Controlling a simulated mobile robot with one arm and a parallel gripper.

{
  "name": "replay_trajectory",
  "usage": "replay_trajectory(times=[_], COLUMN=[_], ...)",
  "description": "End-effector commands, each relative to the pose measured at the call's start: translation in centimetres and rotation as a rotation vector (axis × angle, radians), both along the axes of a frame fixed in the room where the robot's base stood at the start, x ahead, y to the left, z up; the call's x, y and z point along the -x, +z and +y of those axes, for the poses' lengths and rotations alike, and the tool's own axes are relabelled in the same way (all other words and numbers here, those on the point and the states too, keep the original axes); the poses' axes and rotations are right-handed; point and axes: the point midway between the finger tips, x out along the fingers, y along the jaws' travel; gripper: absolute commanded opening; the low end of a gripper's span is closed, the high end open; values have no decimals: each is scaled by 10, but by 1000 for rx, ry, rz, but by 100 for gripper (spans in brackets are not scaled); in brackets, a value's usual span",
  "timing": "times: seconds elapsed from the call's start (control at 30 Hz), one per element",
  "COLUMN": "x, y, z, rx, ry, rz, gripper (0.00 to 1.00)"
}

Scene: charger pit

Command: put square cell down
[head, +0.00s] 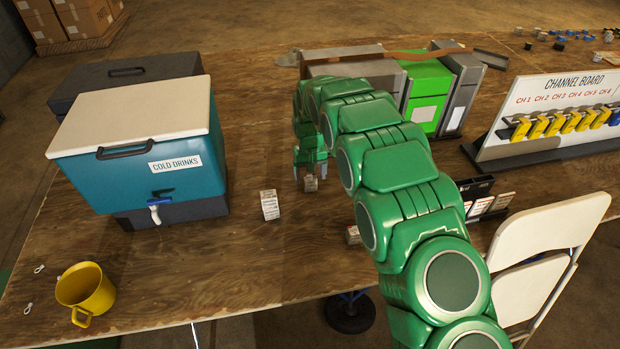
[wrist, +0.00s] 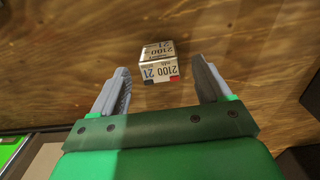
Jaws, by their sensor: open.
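A small square cell (wrist: 158,50), pale with dark print reading 2100 and 21, shows between and just beyond my fingertips in the wrist view. My gripper (wrist: 161,69) is open, with a gap on either side of the cell.
A teal cooler (head: 140,165) stands left. A yellow mug (head: 86,290) is front left. A green box (head: 428,92) stands behind my arm.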

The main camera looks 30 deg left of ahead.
Motion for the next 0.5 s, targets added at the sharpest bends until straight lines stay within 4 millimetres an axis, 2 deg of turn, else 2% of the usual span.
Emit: replay_trajectory(times=[0.3, 0.5], x=[0, 0], y=[57, 88], z=[0, -1], rx=[-1, 1], ry=[1, 0], rz=[-2, 0], gripper=[77, 77])
